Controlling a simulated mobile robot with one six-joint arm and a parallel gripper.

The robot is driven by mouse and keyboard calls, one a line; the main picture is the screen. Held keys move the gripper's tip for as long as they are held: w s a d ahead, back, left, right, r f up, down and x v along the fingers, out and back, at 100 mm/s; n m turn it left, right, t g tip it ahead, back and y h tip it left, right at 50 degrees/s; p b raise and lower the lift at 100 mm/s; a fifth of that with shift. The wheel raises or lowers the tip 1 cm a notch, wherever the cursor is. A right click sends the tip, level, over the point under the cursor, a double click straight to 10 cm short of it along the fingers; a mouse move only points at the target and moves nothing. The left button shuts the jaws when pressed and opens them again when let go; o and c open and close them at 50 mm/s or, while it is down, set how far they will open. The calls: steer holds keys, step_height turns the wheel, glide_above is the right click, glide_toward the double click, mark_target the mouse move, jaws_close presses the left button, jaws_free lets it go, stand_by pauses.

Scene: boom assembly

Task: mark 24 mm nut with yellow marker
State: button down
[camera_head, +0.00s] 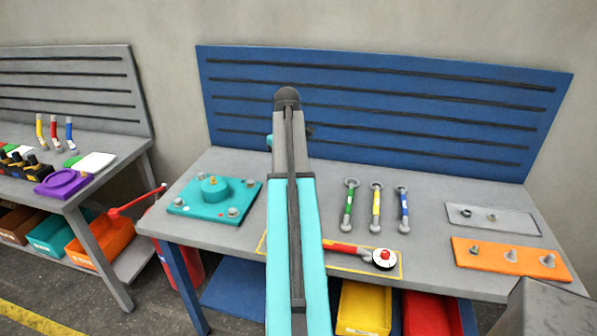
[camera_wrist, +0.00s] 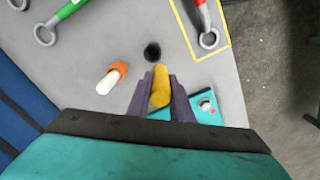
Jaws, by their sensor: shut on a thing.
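My gripper (camera_wrist: 160,85) is shut on the yellow marker (camera_wrist: 161,88), which stands out between the dark fingers in the wrist view. In the head view my arm hides the gripper and the marker. A teal fixture plate (camera_head: 180,208) with several grey nuts or bolts and a raised round hub lies at the left of the bench. Part of a teal plate (camera_wrist: 198,113) with a metal piece also shows right of my fingers in the wrist view. Which nut is the 24 mm one cannot be told.
A white and orange piece (camera_wrist: 112,78) and a dark round spot (camera_wrist: 152,51) are near my fingers. Green, yellow and blue wrenches (camera_head: 376,208) and a red torque wrench (camera_head: 345,248) lie on the bench. Grey (camera_head: 515,224) and orange (camera_head: 485,254) plates lie right.

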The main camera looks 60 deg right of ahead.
steer(key=w+a+f+n+b, duration=0.1)
steer(key=w+a+f+n, duration=0.1)
steer(key=w+a, duration=0.95)
steer(key=w+a+f+n, duration=0.25)
steer(key=w+a, duration=0.55)
steer(key=a, duration=0.7)
steer(key=w+a+f+n, duration=0.2)
steer(key=a, duration=1.3)
steer(key=w+a+f+n+b, duration=0.1)
steer(key=w+a+f+n, duration=0.1)
steer(key=a, duration=1.3)
steer(key=shift+a+n, duration=0.4)
steer(key=shift+n, duration=0.05)
steer(key=shift+s, duration=0.1)
